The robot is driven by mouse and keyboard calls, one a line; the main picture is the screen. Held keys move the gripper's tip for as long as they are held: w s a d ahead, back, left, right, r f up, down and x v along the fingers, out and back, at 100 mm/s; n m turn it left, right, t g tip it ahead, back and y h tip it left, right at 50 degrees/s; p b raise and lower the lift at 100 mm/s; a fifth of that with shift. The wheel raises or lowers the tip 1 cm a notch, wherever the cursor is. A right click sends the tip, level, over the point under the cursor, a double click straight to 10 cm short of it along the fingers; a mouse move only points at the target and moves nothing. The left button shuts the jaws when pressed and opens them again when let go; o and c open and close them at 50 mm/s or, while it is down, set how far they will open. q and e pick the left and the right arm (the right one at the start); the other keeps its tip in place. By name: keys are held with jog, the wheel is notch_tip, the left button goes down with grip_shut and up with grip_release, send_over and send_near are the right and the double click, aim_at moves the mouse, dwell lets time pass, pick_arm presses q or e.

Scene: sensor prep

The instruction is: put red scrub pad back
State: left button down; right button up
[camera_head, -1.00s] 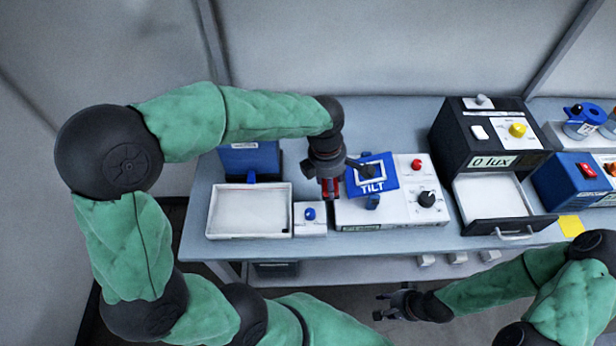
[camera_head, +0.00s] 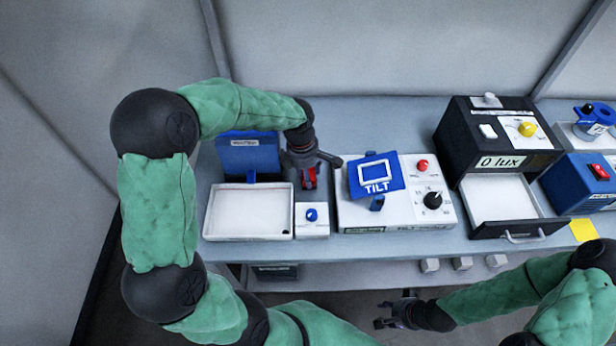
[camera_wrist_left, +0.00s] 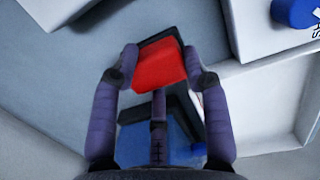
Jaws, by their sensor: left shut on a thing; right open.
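The red scrub pad (camera_wrist_left: 158,66) is held between the fingers of my left gripper (camera_wrist_left: 160,62) in the left wrist view. A dark layer shows along the pad's edge. In the head view the pad (camera_head: 310,177) is a small red patch under my left gripper (camera_head: 307,178), just behind the small white box with a blue knob (camera_head: 311,227). I cannot tell whether the pad touches the table. A blue holder (camera_head: 249,154) with a label stands left of the gripper, behind the white tray. My right gripper (camera_head: 388,316) is open and empty in front of the table's edge.
The white tray (camera_head: 208,214) looks empty. The white panel with the blue TILT plate (camera_head: 376,183) stands right of my left gripper. The black 0 lux box (camera_head: 470,149) has its white drawer (camera_head: 500,199) pulled out. Bare table lies behind the panel.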

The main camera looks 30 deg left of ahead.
pick_arm(q)
jog(key=shift+f, duration=0.7)
jog(key=shift+f, duration=0.1)
jog(key=c, duration=0.6)
grip_release()
notch_tip(320, 180, up, 12)
jog(key=s+p, duration=0.1)
jog(key=p, duration=0.2)
jog(key=shift+a, duration=0.45)
